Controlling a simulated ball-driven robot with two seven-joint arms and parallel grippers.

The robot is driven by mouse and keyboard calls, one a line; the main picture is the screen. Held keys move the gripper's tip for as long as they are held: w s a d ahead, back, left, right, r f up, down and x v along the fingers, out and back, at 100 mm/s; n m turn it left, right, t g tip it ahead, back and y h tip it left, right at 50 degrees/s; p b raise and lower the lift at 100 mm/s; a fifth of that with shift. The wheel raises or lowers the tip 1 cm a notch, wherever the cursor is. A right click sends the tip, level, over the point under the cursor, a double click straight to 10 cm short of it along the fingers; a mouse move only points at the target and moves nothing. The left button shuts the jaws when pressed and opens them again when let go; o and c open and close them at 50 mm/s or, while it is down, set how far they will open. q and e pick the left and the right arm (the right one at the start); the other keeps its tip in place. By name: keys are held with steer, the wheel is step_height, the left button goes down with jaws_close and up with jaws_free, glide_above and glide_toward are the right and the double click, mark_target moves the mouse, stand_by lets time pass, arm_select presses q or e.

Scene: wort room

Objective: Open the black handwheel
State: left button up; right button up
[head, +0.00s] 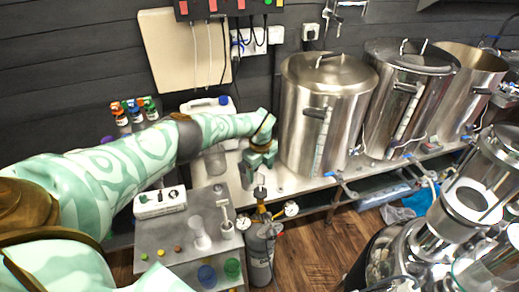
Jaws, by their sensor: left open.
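A grey gas cylinder (260,262) stands upright on the floor at the lower middle, with two round gauges and brass fittings at its top. A small dark handwheel (260,192) sits on top of these fittings; it is small in view and partly hard to make out. My left gripper (258,178) points down just above the handwheel, open and with nothing seen between its fingers. I cannot tell whether its fingertips touch the wheel. My right gripper is not in view.
A metal cart (178,243) with beakers, a small balance and caps stands left of the cylinder. Several steel kettles (322,110) stand on the bench behind to the right. Glass and steel vessels (440,225) fill the lower right. Wooden floor (318,245) is free between.

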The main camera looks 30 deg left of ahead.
arm_select(q)
step_height(320, 180, up, 6)
steer(key=p, duration=0.1)
stand_by(0.5)
